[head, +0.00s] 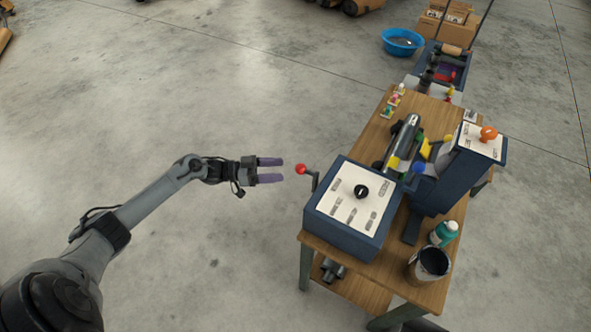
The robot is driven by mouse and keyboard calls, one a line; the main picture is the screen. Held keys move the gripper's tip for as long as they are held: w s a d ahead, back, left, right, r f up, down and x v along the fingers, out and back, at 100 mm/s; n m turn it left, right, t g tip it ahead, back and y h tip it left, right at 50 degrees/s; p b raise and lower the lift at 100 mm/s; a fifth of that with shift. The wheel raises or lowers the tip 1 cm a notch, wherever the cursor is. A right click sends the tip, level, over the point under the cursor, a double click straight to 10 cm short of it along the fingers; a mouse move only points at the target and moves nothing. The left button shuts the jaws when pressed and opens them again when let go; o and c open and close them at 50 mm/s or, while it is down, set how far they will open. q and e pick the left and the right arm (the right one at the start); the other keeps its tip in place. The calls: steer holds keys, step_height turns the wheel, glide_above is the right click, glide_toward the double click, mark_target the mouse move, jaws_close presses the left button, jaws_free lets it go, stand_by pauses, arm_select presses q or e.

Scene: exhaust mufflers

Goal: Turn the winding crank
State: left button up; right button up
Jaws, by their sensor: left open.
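The winding crank (314,180) is a dark arm with a red ball knob (301,169) on the left side of a dark blue box. The box (330,239) has a white labelled top with a black dial (361,191) and stands on the near left part of a wooden workbench. My left gripper (276,169) is open and empty, its two purple-grey fingers pointing right at the knob. A small gap shows between the fingertips and the knob. My right gripper is not in view.
The wooden bench (436,293) also holds a muffler (408,139), a second blue machine with an orange knob (488,133), a green bottle (443,233) and a dark can (428,266). A blue basin (402,42) and cardboard boxes stand behind. The floor left of the bench is clear.

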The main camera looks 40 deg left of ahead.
mark_target(296, 169)
arm_select(q)
steer(key=x, duration=0.7)
steer(key=shift+b, duration=0.3)
steer(key=shift+f, duration=0.1)
jaws_close()
